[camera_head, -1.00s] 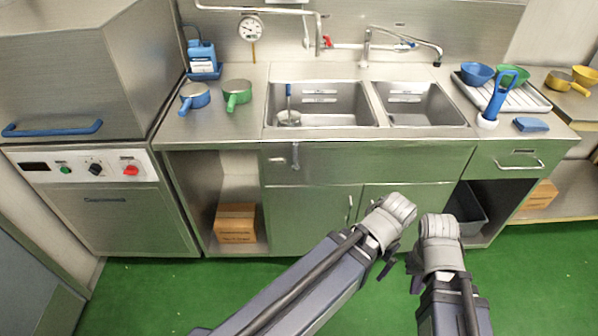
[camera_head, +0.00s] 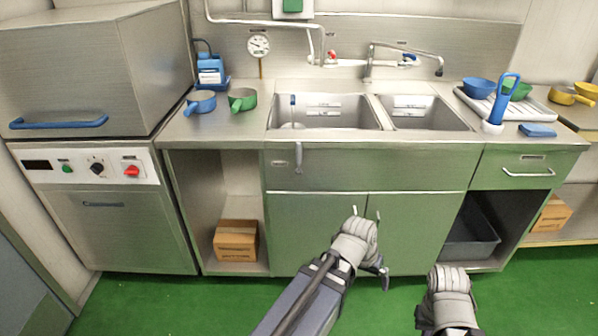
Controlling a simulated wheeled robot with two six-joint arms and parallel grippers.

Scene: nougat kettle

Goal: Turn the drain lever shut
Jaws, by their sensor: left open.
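The drain lever (camera_head: 298,157) is a small grey metal handle on the sink cabinet's front panel, below the left basin. It hangs roughly straight down. My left gripper (camera_head: 370,255) is in front of the cabinet doors, lower than the lever and to its right, apart from it. It is open and holds nothing that I can see; its fingers are partly hidden behind the wrist. My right gripper (camera_head: 449,285) is at the lower right, over the green floor. Its fingers are hidden behind its wrist. The left sink basin (camera_head: 340,118) holds a blue-handled tool (camera_head: 293,110).
Blue (camera_head: 201,101) and green (camera_head: 242,99) pans stand on the counter left of the sink. A cardboard box (camera_head: 236,240) sits in the open left shelf, a grey bin (camera_head: 470,240) under the right counter. The space before the lever is clear.

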